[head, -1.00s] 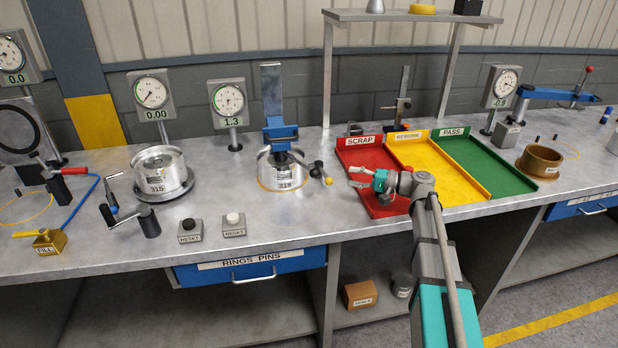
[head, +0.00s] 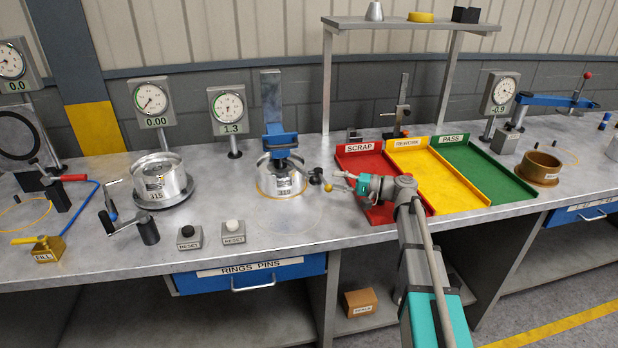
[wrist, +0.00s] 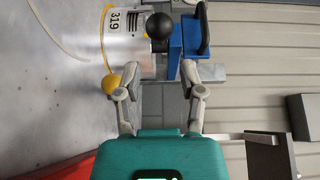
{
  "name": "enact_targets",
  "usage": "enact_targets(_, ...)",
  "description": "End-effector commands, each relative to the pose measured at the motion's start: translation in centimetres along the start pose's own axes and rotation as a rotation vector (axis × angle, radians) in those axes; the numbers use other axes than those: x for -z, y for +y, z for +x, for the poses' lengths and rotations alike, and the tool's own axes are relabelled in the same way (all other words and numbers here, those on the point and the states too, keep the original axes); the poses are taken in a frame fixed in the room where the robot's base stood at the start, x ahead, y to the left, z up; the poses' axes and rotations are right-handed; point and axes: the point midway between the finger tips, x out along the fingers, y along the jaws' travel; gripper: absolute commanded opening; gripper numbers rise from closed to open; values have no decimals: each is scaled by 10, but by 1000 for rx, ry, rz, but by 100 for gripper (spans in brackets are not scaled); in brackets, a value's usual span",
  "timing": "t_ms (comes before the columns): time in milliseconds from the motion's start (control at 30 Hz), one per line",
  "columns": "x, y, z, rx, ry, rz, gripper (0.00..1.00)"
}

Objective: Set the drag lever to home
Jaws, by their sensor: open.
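Beside the clutch marked 319 (head: 284,180) are a small black knob (head: 316,173) and a yellow ball (head: 328,187); no label shows which belongs to the drag lever. In the wrist view the black ball (wrist: 159,25) is ahead, in front of the drum and the blue clamp (wrist: 187,48). The yellow ball (wrist: 111,83) is just left of the left finger's tip. My gripper (head: 344,181) is open and empty, right of the knobs; in the wrist view its fingers (wrist: 158,78) are spread, with nothing between them.
The red SCRAP tray (head: 408,212) lies under and behind my gripper, with the yellow tray (head: 440,178) and green PASS tray (head: 510,190) to its right. The blue press (head: 276,115) stands over the clutch. The bench front before the clutch is clear.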

Motion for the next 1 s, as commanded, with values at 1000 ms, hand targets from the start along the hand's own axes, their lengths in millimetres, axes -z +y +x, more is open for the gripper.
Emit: enact_targets(1000, -1, 0, 93, 0, -2, 0, 51)
